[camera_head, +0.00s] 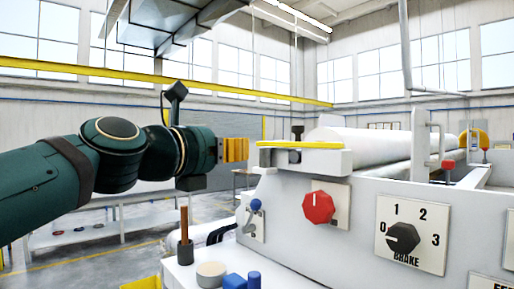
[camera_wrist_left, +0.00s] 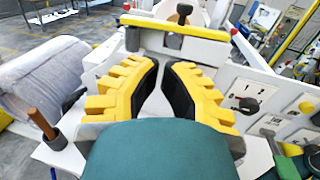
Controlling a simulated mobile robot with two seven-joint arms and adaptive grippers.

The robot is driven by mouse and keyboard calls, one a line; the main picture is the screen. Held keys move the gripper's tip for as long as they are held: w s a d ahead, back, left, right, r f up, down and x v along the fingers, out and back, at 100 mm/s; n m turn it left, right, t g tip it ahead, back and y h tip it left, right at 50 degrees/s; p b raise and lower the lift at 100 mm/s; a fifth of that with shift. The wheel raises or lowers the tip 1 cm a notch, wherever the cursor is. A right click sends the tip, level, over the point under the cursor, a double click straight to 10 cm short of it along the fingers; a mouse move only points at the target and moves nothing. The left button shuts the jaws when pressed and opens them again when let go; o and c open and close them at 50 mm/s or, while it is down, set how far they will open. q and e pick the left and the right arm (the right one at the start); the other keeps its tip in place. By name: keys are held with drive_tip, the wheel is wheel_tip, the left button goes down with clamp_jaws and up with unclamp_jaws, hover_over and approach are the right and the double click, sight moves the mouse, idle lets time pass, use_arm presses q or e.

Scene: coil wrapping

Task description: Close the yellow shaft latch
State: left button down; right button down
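The yellow shaft latch (camera_head: 300,145) is a flat bar lying level along the top of a white bracket at the near end of the machine. It also shows in the left wrist view as a yellow bar (camera_wrist_left: 175,27) beyond the fingertips. My left gripper (camera_head: 247,150) is just left of the latch in the head view, at about its height. In the left wrist view its yellow fingers with black pads (camera_wrist_left: 161,64) lean towards each other, with a narrow gap and nothing held. Contact with the latch does not show.
A large pale roll (camera_head: 385,147) lies behind the latch. The machine's front carries a red knob (camera_head: 318,207), a blue-tipped lever (camera_head: 255,206) and a brake dial (camera_head: 403,238). A wooden-handled tool (camera_head: 185,245) stands upright below my left gripper. A dark T-shaped handle (camera_wrist_left: 184,11) stands behind the latch.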

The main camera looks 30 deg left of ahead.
sight(280, 146)
use_arm(q)
drive_tip(key=w, duration=0.4)
drive_tip(key=w+d+p, duration=0.1)
drive_tip(key=w, duration=0.3)
drive_tip(key=w+d, duration=0.1)
drive_tip(key=w, duration=0.3)
drive_tip(key=shift+w+p, duration=0.35)
drive_tip(key=shift+f, duration=0.1)
drive_tip(key=h+b, duration=0.1)
drive_tip(key=w+m+h+b, duration=0.1)
drive_tip(key=shift+a+f+b, duration=0.15)
drive_tip(key=shift+b, duration=0.15)
drive_tip(key=shift+r+m+g+h+b, duration=0.3)
drive_tip(key=shift+m+g+h, duration=0.2)
drive_tip(key=shift+m+h, duration=0.25)
drive_tip(key=shift+w+f, duration=0.1)
